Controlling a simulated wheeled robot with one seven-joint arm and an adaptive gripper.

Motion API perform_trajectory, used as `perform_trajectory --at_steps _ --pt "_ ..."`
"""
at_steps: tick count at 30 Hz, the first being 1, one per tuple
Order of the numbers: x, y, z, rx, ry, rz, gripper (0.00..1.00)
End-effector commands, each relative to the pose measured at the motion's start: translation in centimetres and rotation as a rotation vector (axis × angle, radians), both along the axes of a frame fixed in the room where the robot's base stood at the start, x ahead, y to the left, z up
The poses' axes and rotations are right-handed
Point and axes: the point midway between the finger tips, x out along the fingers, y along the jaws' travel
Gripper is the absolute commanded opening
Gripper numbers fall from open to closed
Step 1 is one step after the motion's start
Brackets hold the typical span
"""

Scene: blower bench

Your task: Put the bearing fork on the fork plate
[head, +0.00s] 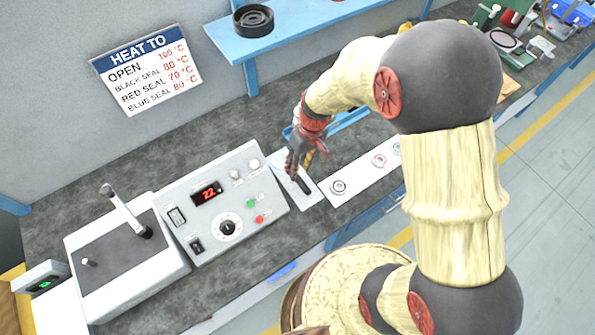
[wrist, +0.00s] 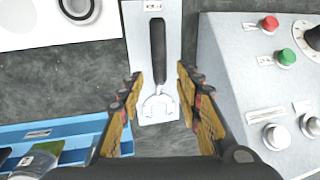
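The bearing fork (wrist: 158,52) has a black handle and a silver two-pronged head. It lies lengthwise over the pale fork plate (wrist: 134,38), and appears to rest flat on it. In the head view the black handle (head: 303,184) shows over the plate (head: 311,197), with the fork's head hidden behind my gripper (head: 301,163). In the wrist view my gripper (wrist: 160,84) is open, with one finger on each side of the fork and a clear gap to it. Nothing is between the fingers' pads in grip.
The control box (head: 222,203) with knobs and buttons stands close beside the plate. On the other side is a white strip (head: 360,172) with ring-shaped seals. A blue tray (wrist: 50,140) lies near one finger. A blue shelf (head: 285,35) holds a black ring (head: 253,19).

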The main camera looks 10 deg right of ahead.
Motion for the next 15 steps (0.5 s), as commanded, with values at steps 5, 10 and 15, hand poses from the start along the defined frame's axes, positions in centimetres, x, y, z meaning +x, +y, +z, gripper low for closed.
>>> perform_trajectory --at_steps 5,10,15 --pt "0.3 -0.7 4.1 0.0 -0.002 -0.001 0.35" --pt "0.5 -1.2 6.5 0.0 -0.002 -0.001 0.35" --pt "0.5 -1.4 7.6 0.0 0.001 -0.001 0.35"
